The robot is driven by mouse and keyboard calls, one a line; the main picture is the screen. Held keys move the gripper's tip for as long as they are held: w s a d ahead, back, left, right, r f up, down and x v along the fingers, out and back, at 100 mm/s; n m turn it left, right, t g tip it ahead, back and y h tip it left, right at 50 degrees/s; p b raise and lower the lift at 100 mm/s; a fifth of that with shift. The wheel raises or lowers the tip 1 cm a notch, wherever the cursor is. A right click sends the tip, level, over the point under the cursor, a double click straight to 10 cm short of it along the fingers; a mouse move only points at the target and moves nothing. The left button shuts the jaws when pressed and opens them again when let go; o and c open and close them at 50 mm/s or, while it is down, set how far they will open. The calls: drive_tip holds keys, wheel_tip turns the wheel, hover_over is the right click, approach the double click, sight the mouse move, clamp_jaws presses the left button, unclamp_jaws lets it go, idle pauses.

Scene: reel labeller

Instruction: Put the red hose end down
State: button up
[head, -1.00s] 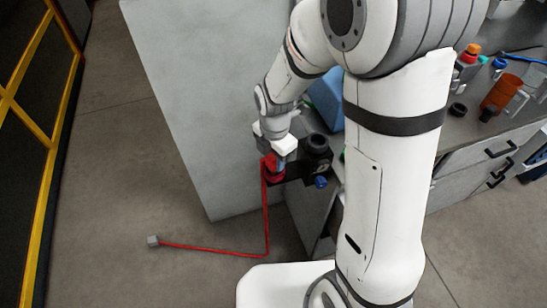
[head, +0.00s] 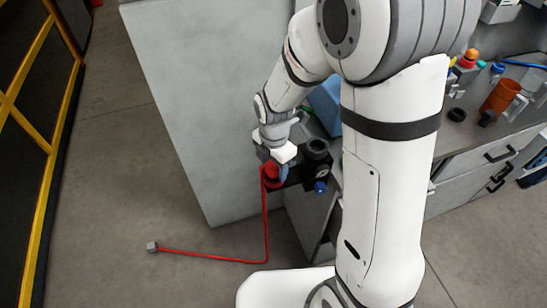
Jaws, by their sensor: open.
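The red hose end (head: 271,171) sits at the edge of a dark fixture (head: 296,180) on the counter's end. The red hose (head: 266,222) hangs from it to the floor, then runs left to a small grey block (head: 152,247). My gripper (head: 276,167) is open, just above and beside the red hose end. Its fingers partly cover the hose end, and I cannot tell whether they touch it.
A black round part (head: 316,149) and a blue knob (head: 320,187) are on the fixture beside my gripper. A tall grey panel (head: 190,110) stands to the left.

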wheel_tip(320, 180, up, 12)
drive_tip(key=s+d+r+m+t, duration=0.1)
drive_tip(key=s+d+m, duration=0.5)
drive_tip(key=m, duration=0.7)
drive_tip(key=s+d+r+m+t, duration=0.2)
drive_tip(key=s+d+r+m, duration=0.2)
drive_tip(key=m, duration=0.8)
drive_tip(key=shift+s+d+r+m, duration=0.15)
drive_tip(key=shift+s+d+m, duration=0.25)
drive_tip(key=shift+s+d, duration=0.85)
drive_tip(key=shift+c, duration=0.3)
